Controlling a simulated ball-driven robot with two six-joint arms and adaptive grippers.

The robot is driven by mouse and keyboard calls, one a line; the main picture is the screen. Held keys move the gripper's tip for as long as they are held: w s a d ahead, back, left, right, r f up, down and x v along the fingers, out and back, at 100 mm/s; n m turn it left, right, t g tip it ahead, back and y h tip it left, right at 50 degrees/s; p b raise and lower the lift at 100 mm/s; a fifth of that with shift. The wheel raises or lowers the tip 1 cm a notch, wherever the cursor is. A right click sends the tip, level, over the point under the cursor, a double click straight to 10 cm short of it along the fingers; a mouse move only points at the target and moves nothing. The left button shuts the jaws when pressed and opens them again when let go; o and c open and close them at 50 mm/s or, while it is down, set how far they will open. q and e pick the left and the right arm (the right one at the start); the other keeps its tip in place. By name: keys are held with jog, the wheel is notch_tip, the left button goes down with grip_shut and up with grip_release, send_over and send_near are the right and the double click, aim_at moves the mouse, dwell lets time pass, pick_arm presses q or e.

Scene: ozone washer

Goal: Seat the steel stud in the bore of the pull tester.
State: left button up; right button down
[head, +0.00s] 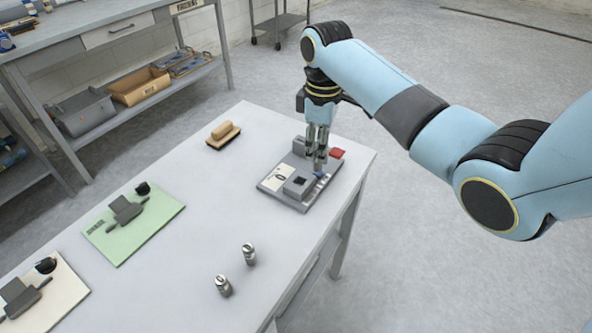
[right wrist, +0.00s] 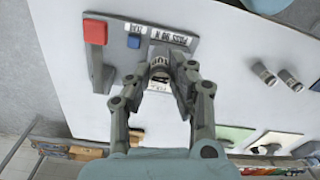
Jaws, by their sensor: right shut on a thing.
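The pull tester (head: 270,183) is a grey device on the far right part of the white table, with a dark-topped grey block (head: 298,186) at its front. My right gripper (head: 319,166) points down over the tester, behind and right of that block. In the right wrist view its fingers (right wrist: 160,82) are shut on a steel stud (right wrist: 158,70) with dark lettering. The tester (right wrist: 188,24) lies beneath it there. I cannot tell whether the stud is inside the bore or above it; the bore is hidden. My left gripper is not in view.
Two more steel studs (head: 249,254) (head: 223,286) stand near the table's front edge. A red part (head: 337,153) sits at the tester's right side. A tan-handled brush (head: 222,134) and a green mat (head: 131,222) with a dark tool lie to the left. The mid-table is clear.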

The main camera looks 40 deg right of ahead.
jog(key=a+f, duration=0.1)
jog(key=w+a+f, duration=0.1)
jog(key=f, duration=0.1)
jog(key=w+a+f, duration=0.1)
jog(key=f, duration=0.1)
jog(key=shift+w+a+f, duration=0.1)
jog(key=shift+w+f, duration=0.05)
jog(key=shift+f, duration=0.45)
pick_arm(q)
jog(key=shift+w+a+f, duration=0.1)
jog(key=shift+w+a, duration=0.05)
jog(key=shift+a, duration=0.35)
pick_arm(e)
jog(key=shift+f, duration=0.15)
jog(key=c, duration=1.2)
grip_release()
jog(key=shift+f, duration=0.1)
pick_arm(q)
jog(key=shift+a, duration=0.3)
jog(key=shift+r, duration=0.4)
pick_arm(e)
notch_tip(320, 180, up, 12)
jog(key=shift+r, duration=0.2)
